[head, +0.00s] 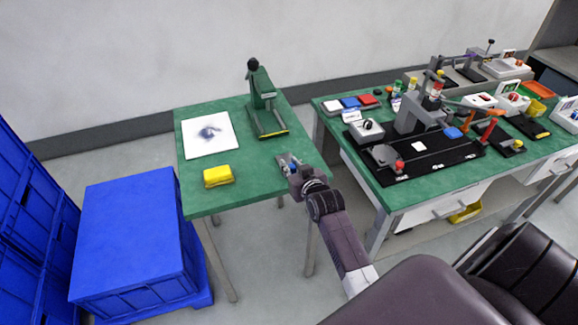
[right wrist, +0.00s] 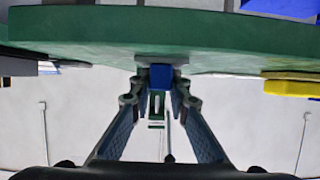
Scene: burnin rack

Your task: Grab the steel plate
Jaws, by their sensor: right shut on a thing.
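A small grey piece, which looks like the steel plate (head: 284,158), lies at the right edge of the green table, mostly hidden by my right gripper (head: 289,165). In the right wrist view, my right gripper (right wrist: 160,88) is closed on a small blue-faced part (right wrist: 161,76) at the table's edge. I cannot make out how this blue part joins the grey piece. My left gripper is not in view.
The green table (head: 245,190) holds a white sheet (head: 207,134) with a dark mark, a yellow block (head: 217,176) and a green press (head: 262,100). A cluttered workbench (head: 400,195) stands to the right. Blue crates (head: 135,240) stand at the left.

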